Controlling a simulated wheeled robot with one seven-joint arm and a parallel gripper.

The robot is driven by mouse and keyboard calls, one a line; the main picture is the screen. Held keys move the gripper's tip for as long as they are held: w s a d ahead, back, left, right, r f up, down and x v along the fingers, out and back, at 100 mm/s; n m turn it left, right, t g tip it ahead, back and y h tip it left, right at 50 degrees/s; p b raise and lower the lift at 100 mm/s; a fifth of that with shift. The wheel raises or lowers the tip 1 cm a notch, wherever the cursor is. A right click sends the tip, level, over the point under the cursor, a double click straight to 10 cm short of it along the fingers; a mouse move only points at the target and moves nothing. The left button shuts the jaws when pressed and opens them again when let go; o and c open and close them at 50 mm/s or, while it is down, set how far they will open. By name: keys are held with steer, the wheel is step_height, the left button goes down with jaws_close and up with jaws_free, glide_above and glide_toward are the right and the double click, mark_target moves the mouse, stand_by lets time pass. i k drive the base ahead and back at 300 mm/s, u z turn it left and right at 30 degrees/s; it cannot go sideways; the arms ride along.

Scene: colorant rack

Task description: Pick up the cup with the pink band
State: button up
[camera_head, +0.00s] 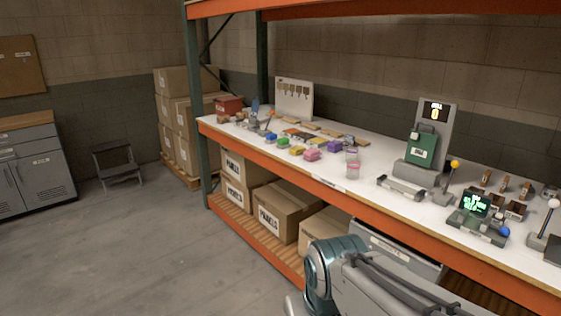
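A small clear cup with a pink band (353,171) stands upright near the front edge of the white shelf top (379,209), about mid-length. Another clear cup (351,154) stands just behind it, partly overlapped in this view; I cannot make out its band. My arm shows at the bottom right, below and in front of the shelf, well apart from the cup. My gripper is out of the picture, so its state does not show.
Colored blocks, including a pink one (312,155), lie left of the cup. A grey device with a green panel (421,147) and a lever (452,168) stand to the right. The orange shelf beam (270,164) runs along the front. Floor at left is open.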

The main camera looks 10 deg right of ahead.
mark_target(353, 167)
steer(key=u, duration=0.3)
steer(key=i, duration=2.75)
steer(key=z, duration=1.8)
steer(key=i, duration=0.7)
steer(key=z, duration=0.65)
